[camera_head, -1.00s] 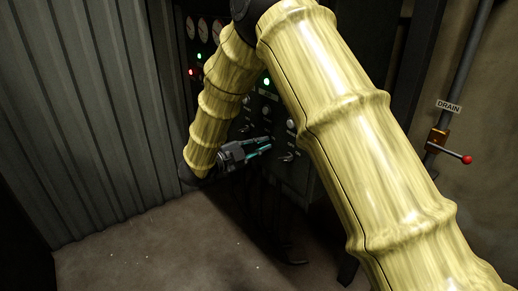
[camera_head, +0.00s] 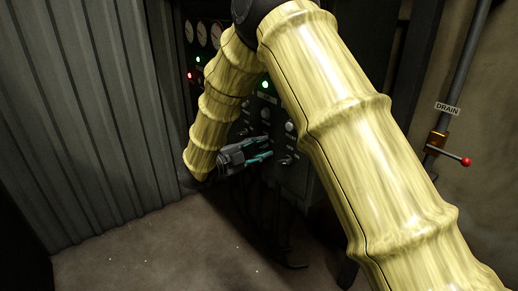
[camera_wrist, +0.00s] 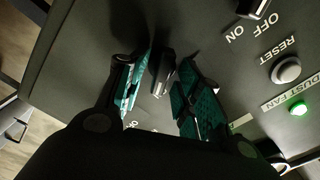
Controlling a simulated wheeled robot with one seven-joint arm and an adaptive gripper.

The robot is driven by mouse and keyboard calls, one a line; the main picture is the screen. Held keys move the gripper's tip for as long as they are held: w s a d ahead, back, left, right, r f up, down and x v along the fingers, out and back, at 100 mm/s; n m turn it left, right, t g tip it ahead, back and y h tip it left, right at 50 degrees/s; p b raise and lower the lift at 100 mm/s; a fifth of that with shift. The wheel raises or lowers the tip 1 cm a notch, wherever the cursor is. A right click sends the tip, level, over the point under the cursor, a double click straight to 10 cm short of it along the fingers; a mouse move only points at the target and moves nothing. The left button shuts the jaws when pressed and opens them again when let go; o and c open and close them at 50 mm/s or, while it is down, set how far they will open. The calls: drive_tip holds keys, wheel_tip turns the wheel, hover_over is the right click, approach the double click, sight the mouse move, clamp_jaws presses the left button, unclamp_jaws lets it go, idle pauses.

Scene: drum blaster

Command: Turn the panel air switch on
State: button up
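My gripper (camera_head: 262,149) is at the front of the dark control panel (camera_head: 294,180), left of a dark switch knob (camera_head: 287,159). In the wrist view my gripper (camera_wrist: 164,78) is open, with its two teal-padded fingers on either side of a black switch knob (camera_wrist: 163,70). A gap shows between the knob and the right finger; I cannot tell whether the left finger touches it. The label for this knob is mostly hidden by the fingers, so I cannot read whether it says air.
The wrist view shows another knob (camera_wrist: 252,8) marked OFF and ON, a RESET button (camera_wrist: 286,70) and a lit green lamp (camera_wrist: 298,108) by a DUST FAN label. In the head view, a red-tipped DRAIN lever (camera_head: 466,161) is right, a corrugated wall (camera_head: 90,120) left.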

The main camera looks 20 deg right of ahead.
drive_tip(key=shift+a, duration=0.2)
drive_tip(key=v, duration=1.1)
drive_tip(key=shift+s+a, duration=0.15)
drive_tip(key=shift+a, duration=0.2)
